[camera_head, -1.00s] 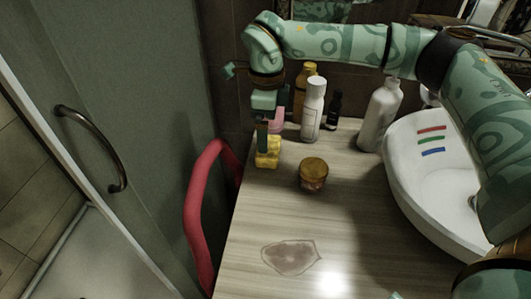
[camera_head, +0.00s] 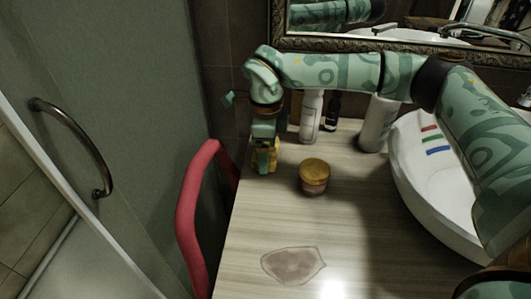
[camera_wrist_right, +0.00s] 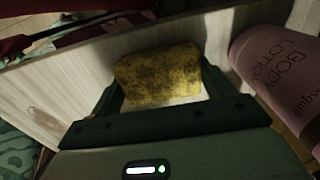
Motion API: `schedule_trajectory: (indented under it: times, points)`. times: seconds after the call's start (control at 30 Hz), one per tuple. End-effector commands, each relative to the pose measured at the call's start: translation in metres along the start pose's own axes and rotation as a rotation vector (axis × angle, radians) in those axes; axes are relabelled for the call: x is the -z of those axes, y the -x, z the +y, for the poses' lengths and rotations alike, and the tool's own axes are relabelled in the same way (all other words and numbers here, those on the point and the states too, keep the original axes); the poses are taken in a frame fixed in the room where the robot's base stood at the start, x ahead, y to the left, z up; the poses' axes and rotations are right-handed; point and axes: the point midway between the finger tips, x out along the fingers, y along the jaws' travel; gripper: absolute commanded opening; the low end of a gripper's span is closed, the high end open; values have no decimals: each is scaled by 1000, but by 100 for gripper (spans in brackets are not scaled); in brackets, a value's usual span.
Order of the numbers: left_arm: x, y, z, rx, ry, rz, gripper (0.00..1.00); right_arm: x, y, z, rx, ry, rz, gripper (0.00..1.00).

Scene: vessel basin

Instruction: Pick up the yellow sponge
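The yellow sponge (camera_head: 275,152) stands at the far left corner of the wood-grain counter, mostly hidden behind my right gripper (camera_head: 264,160). In the right wrist view the sponge (camera_wrist_right: 158,75) is speckled with dark stains and lies between the two fingers of my right gripper (camera_wrist_right: 160,95). The fingers are spread to either side of it. A small gap shows near the right finger; contact on the left side is hard to tell. My left gripper is out of view.
Bottles, including a white one (camera_head: 311,118) and a larger one (camera_head: 377,124), stand behind. A pink body lotion bottle (camera_wrist_right: 280,75) is close right in the wrist view. A white basin (camera_head: 435,185) is at right.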

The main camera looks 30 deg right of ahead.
Motion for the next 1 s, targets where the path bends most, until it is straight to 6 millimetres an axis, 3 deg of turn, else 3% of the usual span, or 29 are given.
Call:
schedule_trajectory:
  times: [0.33,0.57,0.87,1.0]
  points:
    - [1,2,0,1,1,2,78,0,4,0,1,1,0,60]
    - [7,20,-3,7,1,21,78,-1,37,0,5,2,-5,60]
    - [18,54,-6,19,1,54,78,23,103,49,5,4,-5,60]
    - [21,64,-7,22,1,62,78,38,113,82,2,4,-2,60]
